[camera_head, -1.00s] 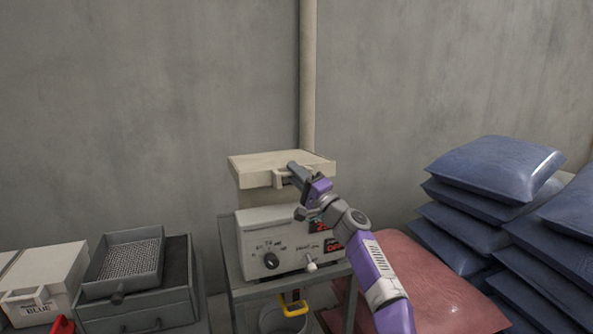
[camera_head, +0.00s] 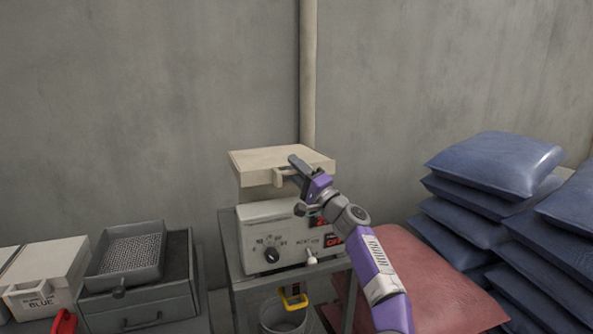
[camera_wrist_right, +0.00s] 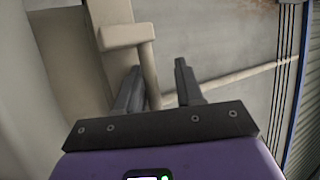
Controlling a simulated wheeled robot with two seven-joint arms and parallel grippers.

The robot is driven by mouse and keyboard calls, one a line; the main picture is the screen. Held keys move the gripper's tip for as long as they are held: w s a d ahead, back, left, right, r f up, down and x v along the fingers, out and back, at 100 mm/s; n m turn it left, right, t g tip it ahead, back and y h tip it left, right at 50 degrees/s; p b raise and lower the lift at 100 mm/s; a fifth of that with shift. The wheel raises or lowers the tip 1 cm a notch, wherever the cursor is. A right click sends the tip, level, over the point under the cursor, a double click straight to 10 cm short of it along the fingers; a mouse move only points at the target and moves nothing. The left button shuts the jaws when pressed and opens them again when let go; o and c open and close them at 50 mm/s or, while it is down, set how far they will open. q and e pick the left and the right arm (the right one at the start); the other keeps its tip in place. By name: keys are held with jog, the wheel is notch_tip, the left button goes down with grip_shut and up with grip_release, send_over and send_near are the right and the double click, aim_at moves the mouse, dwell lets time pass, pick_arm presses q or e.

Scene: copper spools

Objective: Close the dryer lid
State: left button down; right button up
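The dryer (camera_head: 268,222) is a cream box with a dial and a red display, standing on a grey metal stand. Its lid (camera_head: 262,160) is a flat cream slab lying about level above the box, with a handle (camera_head: 279,177) on its front edge. My right gripper (camera_head: 293,162) is at the handle. In the right wrist view its two fingers (camera_wrist_right: 158,80) are apart, with the handle bar (camera_wrist_right: 148,75) between them, closer to the left finger. My left gripper is not in view.
Blue sacks (camera_head: 495,163) are stacked at the right, beside a red sack (camera_head: 430,285). A grey drawer unit with a mesh tray (camera_head: 130,252) and a white box labelled BLUE (camera_head: 45,280) are at the left. A bucket (camera_head: 283,316) with a yellow handle sits under the dryer.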

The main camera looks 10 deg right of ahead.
jog(key=shift+f, duration=0.2)
jog(key=shift+f+b, duration=0.1)
jog(key=shift+b, duration=0.3)
jog(key=b+v, duration=0.2)
jog(key=b, duration=0.2)
jog(key=shift+s+d+f, duration=0.15)
jog(key=shift+d+f, duration=0.05)
jog(key=shift+d, duration=0.1)
jog(key=shift+d+r+p, duration=0.1)
jog(key=shift+d+p, duration=0.15)
jog(key=shift+p, duration=0.15)
jog(key=shift+s+a+b+v, duration=0.15)
jog(key=shift+v, duration=0.95)
jog(key=shift+s+a+b+v, duration=0.1)
jog(key=shift+s+b+v, duration=0.05)
jog(key=shift+v, duration=0.95)
jog(key=shift+r, duration=0.15)
